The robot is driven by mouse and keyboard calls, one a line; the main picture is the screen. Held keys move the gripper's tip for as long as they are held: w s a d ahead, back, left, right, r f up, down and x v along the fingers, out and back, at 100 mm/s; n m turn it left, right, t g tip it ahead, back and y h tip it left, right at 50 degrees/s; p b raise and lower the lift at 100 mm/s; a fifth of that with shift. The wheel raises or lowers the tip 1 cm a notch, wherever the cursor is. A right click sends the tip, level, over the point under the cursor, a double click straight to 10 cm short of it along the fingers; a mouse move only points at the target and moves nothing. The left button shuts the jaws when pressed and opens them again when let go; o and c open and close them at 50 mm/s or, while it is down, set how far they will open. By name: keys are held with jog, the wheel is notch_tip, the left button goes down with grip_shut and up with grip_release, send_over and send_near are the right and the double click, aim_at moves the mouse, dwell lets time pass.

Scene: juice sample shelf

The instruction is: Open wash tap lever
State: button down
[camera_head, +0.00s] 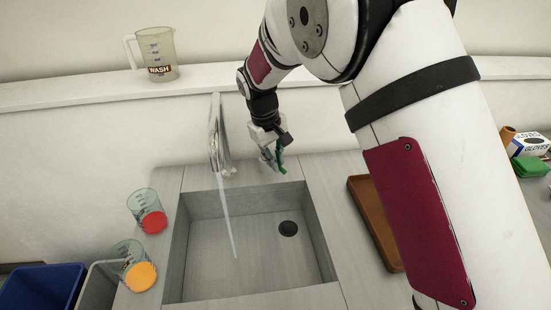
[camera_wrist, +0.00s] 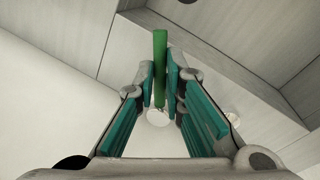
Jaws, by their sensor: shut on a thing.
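The wash tap (camera_head: 214,140) is a chrome spout standing behind the sink. A thin pale stream of water (camera_head: 227,225) runs from it down into the sink. My gripper (camera_head: 273,158) is just right of the tap, above the sink's back edge. In the wrist view, my gripper (camera_wrist: 162,88) has its teal finger pads closed around a green lever (camera_wrist: 160,60). The lever's round pale base (camera_wrist: 158,117) shows between the fingers. In the head view the lever is mostly hidden by the fingers.
The grey sink (camera_head: 175,245) has a dark drain. Beakers with red (camera_head: 153,222) and orange (camera_head: 140,276) contents stand left of it. A brown tray (camera_head: 372,225) lies to the right. A wash jug (camera_head: 158,55) stands on the ledge. A blue bin (camera_head: 45,285) is at lower left.

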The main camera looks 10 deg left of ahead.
jog(key=c, duration=1.7)
grip_release()
jog(key=shift+o, duration=0.2)
notch_tip(320, 180, up, 12)
jog(key=s+a, duration=0.1)
jog(key=shift+s+a, duration=0.25)
jog(key=shift+a, duration=0.15)
jog(key=shift+f, duration=0.1)
